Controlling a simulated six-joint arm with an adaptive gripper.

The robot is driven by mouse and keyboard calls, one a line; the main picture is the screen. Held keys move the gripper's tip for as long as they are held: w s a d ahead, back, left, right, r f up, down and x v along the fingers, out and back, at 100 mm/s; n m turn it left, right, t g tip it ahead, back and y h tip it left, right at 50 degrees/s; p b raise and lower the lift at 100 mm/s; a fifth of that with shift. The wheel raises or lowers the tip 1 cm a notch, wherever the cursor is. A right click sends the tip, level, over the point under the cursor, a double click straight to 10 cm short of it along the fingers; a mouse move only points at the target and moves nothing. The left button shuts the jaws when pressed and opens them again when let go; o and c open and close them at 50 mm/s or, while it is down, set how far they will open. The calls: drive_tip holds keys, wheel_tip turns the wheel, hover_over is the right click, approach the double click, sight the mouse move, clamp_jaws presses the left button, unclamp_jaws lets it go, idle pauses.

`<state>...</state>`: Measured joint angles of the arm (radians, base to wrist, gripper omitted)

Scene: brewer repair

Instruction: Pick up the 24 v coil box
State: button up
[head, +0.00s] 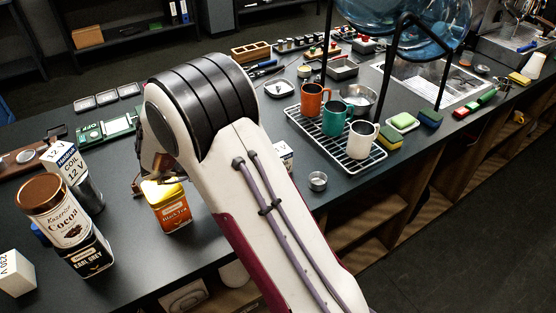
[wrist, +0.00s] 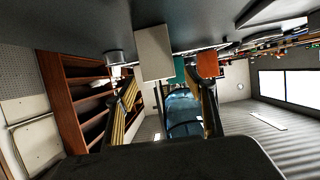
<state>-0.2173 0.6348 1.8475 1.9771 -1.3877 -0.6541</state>
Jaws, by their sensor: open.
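A small white box (head: 284,154) stands on the counter just right of my arm in the head view, partly hidden by it; its label is not readable. A plain pale box (wrist: 153,52) hangs from the upside-down counter in the wrist view and appears to be the same one. My gripper (wrist: 168,92) is open and empty, with the box ahead of it and above the fingertips in that picture. In the head view my arm hides most of the gripper. Other coil boxes are one marked 12 V (head: 66,161) and one marked 230 V (head: 15,273), both at left.
A cocoa tin (head: 55,212) sits on an Earl Grey tin (head: 88,252). A small metal cup (head: 317,181) and a rack (head: 370,163) with three mugs lie right of the white box.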

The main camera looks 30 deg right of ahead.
drive_tip(key=shift+x, duration=1.45)
drive_tip(key=c, duration=1.3)
